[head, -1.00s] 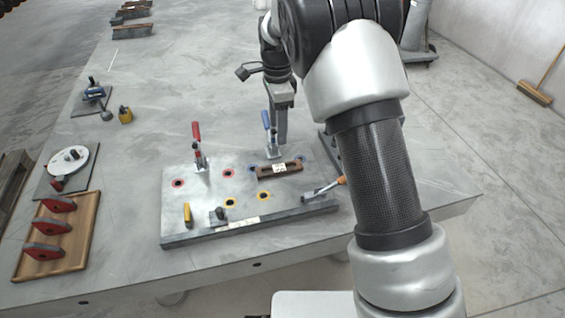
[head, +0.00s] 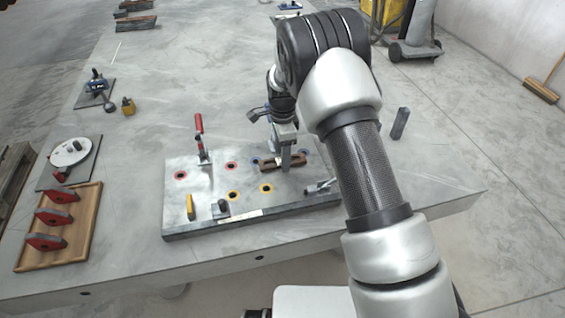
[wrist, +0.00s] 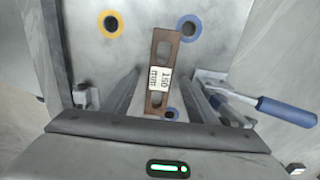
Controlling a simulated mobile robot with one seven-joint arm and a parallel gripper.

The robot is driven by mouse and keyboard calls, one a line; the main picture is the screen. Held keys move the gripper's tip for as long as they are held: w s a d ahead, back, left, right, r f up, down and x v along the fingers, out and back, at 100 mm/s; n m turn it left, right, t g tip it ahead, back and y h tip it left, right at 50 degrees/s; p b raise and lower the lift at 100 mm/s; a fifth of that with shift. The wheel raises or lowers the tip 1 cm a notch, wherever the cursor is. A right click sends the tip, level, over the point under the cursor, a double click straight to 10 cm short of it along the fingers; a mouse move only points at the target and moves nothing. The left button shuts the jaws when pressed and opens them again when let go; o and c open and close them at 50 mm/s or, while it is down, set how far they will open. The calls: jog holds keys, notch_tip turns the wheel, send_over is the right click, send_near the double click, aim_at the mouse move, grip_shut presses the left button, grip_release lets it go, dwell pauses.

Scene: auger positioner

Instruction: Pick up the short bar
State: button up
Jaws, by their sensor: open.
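The short bar (head: 268,163) is brown, with a slot near each end and a white label. It lies on the grey fixture plate (head: 204,222). In the wrist view the bar (wrist: 163,55) runs away from me and its label reads 150 mm. My gripper (head: 286,168) is at the bar in the head view and hides part of it. In the wrist view my gripper (wrist: 163,82) is open, one finger on each side of the bar with gaps between. I cannot tell how far the fingertips are above the plate.
A blue-handled clamp (wrist: 270,108) stands just right of my fingers. A red-handled clamp (head: 202,140), a yellow pin (head: 190,207) and a dark block (head: 221,209) are on the plate. A wooden tray (head: 86,228) with red-and-black parts is at left. Bare table lies behind the plate.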

jog(key=shift+f, duration=0.3)
jog(key=shift+r, duration=0.1)
grip_shut()
